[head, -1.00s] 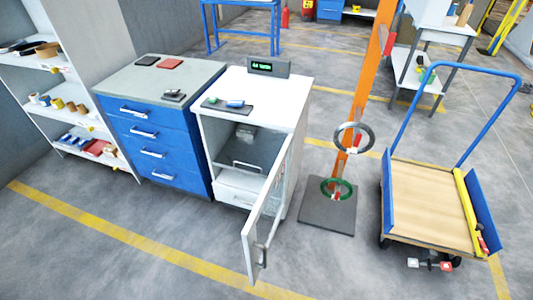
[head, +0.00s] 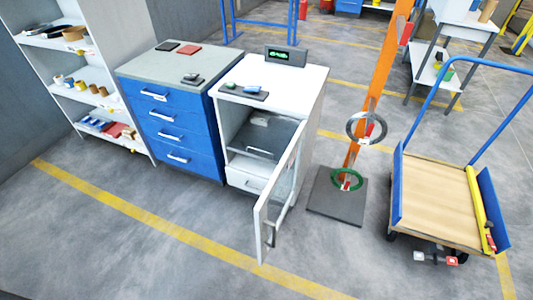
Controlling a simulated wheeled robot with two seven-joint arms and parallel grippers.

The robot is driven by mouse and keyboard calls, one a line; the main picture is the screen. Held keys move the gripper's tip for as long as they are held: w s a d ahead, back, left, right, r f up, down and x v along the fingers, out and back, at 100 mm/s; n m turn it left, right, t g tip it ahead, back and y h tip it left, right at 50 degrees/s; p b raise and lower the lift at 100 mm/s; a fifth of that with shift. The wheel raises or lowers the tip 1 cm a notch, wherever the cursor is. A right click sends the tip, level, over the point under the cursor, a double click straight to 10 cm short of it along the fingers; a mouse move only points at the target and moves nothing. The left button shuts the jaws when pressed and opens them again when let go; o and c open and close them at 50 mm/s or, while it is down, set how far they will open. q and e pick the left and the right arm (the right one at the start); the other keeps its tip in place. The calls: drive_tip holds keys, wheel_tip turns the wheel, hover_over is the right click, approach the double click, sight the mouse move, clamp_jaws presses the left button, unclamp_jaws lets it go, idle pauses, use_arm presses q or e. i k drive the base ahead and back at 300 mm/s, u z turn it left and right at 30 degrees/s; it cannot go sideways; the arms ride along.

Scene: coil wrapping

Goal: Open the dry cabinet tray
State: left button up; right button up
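The white dry cabinet (head: 305,82) stands left of centre in the head view, next to the blue drawer unit. Its door (head: 275,205) is swung open toward the front right. Inside, a dark grey tray (head: 262,139) with a light handle along its front edge sits at the upper level. A small object (head: 260,119) lies at the back of the tray. How far the tray is out is hard to tell. A closed white drawer (head: 243,180) is below it. Neither of my grippers is in view.
A blue drawer unit (head: 170,128) and a white shelf (head: 60,42) stand to the left. An orange post on a dark base plate (head: 330,204) holds rings at the right. A flat cart (head: 437,200) is farther right. The floor in front is clear.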

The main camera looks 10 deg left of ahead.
sight(270, 143)
drive_tip(key=z, duration=0.05)
drive_tip(key=k, duration=0.35)
drive_tip(key=u, duration=0.55)
drive_tip(key=i, duration=0.7)
drive_tip(key=z, duration=0.55)
drive_tip(key=i, duration=0.55)
drive_tip(key=z, duration=0.55)
